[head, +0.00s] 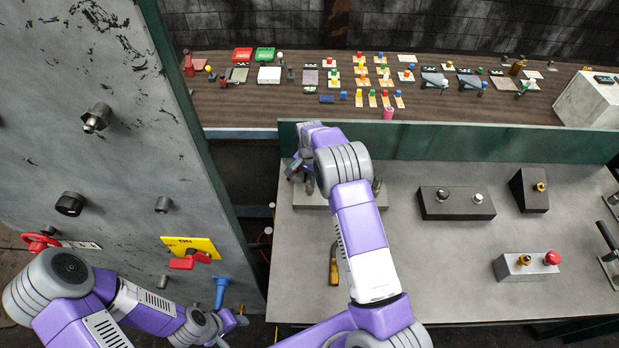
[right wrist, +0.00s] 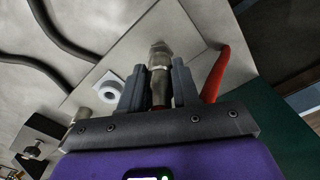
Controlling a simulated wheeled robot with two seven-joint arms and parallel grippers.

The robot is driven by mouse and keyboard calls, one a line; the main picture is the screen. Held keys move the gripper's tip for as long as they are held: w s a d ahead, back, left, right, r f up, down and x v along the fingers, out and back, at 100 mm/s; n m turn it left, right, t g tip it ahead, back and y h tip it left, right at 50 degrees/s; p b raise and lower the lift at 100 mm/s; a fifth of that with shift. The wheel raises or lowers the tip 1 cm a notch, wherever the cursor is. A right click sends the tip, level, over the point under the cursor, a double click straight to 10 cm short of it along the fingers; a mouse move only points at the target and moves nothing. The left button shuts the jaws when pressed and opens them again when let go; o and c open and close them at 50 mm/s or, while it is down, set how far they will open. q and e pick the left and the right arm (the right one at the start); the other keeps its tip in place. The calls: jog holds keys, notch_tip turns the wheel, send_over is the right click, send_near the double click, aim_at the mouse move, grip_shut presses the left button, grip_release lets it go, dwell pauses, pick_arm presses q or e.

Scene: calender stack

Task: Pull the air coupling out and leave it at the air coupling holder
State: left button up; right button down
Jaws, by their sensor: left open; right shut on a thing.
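My right gripper (head: 300,175) is over a pale block (head: 312,198) at the back left of the grey bench. In the right wrist view, my right gripper (right wrist: 158,92) is shut on a metal coupling (right wrist: 160,62) with a hex collar. The coupling points at a pale plate (right wrist: 120,62); whether it is seated there cannot be told. My left gripper (head: 238,321) is open and empty at the lower left, near a blue handle (head: 221,289).
A grey panel (head: 130,180) at left carries a metal fitting (head: 97,118), a yellow plate with a red lever (head: 190,255) and knobs. Button boxes (head: 455,204) stand at right. The front middle of the bench is clear.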

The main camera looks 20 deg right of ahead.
jog(key=shift+f+b, duration=0.45)
jog(key=shift+f, duration=0.2)
jog(key=shift+c, duration=2.2)
grip_release()
jog(key=shift+r, duration=0.2)
jog(key=shift+r+p, duration=2)
jog(key=shift+r, duration=1.4)
jog(key=shift+f, duration=0.2)
